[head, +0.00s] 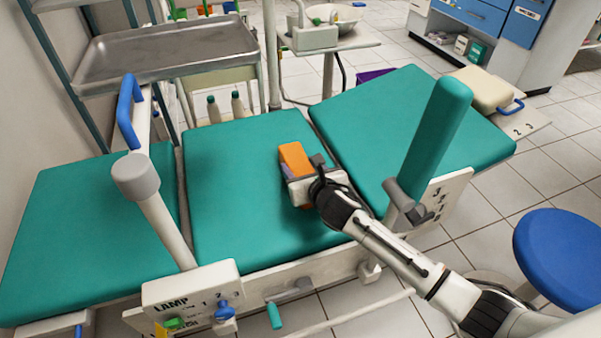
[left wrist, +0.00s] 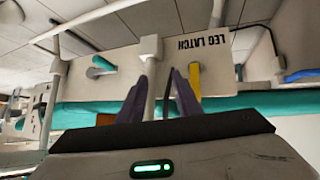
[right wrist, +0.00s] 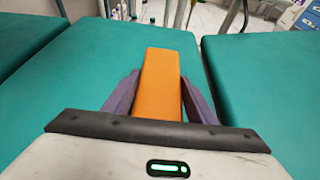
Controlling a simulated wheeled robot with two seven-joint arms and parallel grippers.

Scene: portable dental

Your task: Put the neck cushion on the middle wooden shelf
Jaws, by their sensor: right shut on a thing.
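A long orange block (head: 295,157), which I take to be the neck cushion, is over the teal middle pad of the dental chair. My right gripper (head: 291,174) is shut on it. In the right wrist view the block (right wrist: 161,85) points away from me between the purple fingers of the right gripper (right wrist: 160,82). I cannot tell whether its underside touches the pad. My left gripper (left wrist: 160,78) shows only in the left wrist view, open and empty, facing a panel marked LEG LATCH (left wrist: 215,62). I cannot make out a wooden shelf in any view.
The teal chair (head: 75,215) fills the middle. An upright teal armrest (head: 438,125) stands right of my right gripper, and a lamp post (head: 165,225) stands to the left. A metal tray (head: 165,55) is at the back left. A blue stool (head: 565,255) is at right.

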